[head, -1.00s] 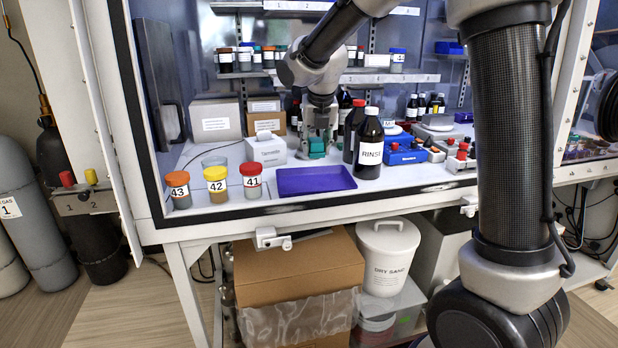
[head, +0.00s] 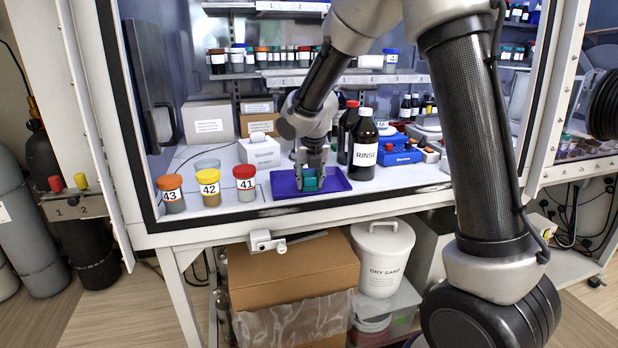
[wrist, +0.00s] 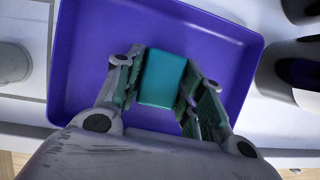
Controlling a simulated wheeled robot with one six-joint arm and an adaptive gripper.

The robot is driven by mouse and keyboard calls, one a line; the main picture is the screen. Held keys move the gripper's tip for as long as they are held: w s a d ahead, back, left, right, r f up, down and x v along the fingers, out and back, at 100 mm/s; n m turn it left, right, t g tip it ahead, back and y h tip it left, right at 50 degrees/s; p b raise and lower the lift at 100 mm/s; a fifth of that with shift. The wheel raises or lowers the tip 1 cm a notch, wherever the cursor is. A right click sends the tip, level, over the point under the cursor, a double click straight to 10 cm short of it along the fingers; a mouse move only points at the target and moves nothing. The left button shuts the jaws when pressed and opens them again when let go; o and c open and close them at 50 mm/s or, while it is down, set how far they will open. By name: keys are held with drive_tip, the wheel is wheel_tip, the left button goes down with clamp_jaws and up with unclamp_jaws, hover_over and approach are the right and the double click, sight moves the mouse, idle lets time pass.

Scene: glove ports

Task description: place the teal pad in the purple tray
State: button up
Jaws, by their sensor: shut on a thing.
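The purple tray (head: 284,189) lies on the cabinet floor near its front edge; its rim also shows in the wrist view (wrist: 215,22). The teal pad (wrist: 162,78) is a small block between my gripper's fingers, over the inside of the tray. It also shows in the head view (head: 310,184). My gripper (head: 310,176) points down and is shut on the pad; in the wrist view its fingers (wrist: 158,92) are on both sides of it. Whether the pad touches the tray floor I cannot tell.
A white box (head: 260,151) is behind. The cabinet's front sill (head: 290,211) runs just before the tray.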

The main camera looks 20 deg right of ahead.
drive_tip(key=shift+f, duration=0.1)
drive_tip(key=o, duration=1)
drive_tip(key=v, duration=1.2)
drive_tip(key=s+d+r+m, duration=0.2)
drive_tip(key=s+d+m, duration=0.3)
drive_tip(key=s+m, duration=0.25)
drive_tip(key=s+d+r+m, duration=0.3)
drive_tip(key=s+d+m, duration=0.25)
drive_tip(key=m, duration=0.25)
drive_tip(key=s+d+f+m, duration=0.1)
drive_tip(key=s+m, duration=0.4)
drive_tip(key=m, duration=0.1)
drive_tip(key=s+d+f+m, duration=0.1)
drive_tip(key=s+d+m, duration=0.1)
drive_tip(key=s+m, duration=0.4)
drive_tip(key=s+d+m, duration=0.1)
drive_tip(key=s+m, duration=0.5)
drive_tip(key=m, duration=0.1)
drive_tip(key=shift+s+d+f+m, duration=0.15)
drive_tip(key=shift+s+f+m, duration=0.1)
drive_tip(key=shift+f, duration=0.15)
